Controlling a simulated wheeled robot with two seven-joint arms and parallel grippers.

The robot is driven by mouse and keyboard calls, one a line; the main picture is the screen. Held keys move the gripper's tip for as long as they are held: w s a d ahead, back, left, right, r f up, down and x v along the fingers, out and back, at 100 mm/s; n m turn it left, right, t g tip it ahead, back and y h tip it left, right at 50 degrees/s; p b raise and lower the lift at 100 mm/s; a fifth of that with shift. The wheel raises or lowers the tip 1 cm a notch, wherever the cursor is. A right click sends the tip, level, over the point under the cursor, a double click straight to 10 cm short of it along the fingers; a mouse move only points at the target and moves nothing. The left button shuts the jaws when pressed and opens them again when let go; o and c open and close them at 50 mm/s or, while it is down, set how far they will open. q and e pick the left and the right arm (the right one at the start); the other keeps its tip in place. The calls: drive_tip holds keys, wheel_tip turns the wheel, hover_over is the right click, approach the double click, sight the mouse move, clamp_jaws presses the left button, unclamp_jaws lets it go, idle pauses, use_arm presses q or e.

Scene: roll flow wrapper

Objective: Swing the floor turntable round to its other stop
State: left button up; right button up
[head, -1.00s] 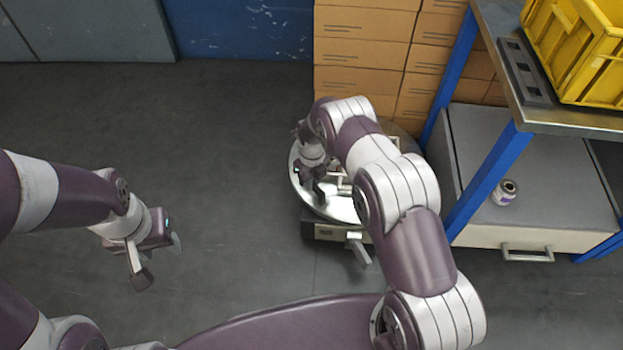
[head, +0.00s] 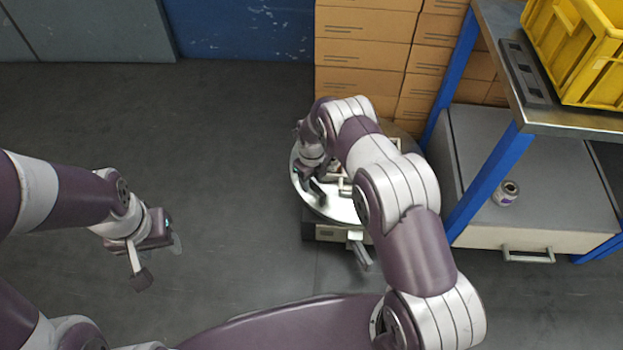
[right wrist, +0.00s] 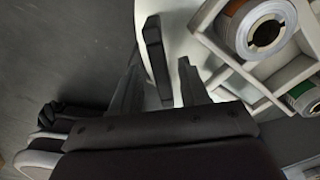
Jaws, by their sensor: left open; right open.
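The floor turntable (head: 342,207) is a round, pale disc on a low grey base, partly hidden behind my right arm in the head view. My right gripper (head: 312,188) is over the disc's left side. In the right wrist view the open right gripper (right wrist: 158,80) has a dark upright bar (right wrist: 155,45) standing between its fingertips, at the disc's edge; the fingers look apart from it. A pale divided holder (right wrist: 235,68) with rolls (right wrist: 262,32) stands on the disc. My left gripper (head: 158,262) is open and empty above the floor at left.
Stacked cardboard boxes (head: 365,55) stand behind the turntable. To the right are a blue-legged table (head: 487,175) with a yellow crate (head: 585,60), and a grey cabinet (head: 530,195) carrying a small roll (head: 507,193). A pedal-like lever (head: 360,252) juts from the turntable base. The floor at left is clear.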

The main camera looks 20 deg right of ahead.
wheel_tip(320, 180, up, 13)
drive_tip(key=p, duration=0.6)
drive_tip(key=shift+f, duration=0.2)
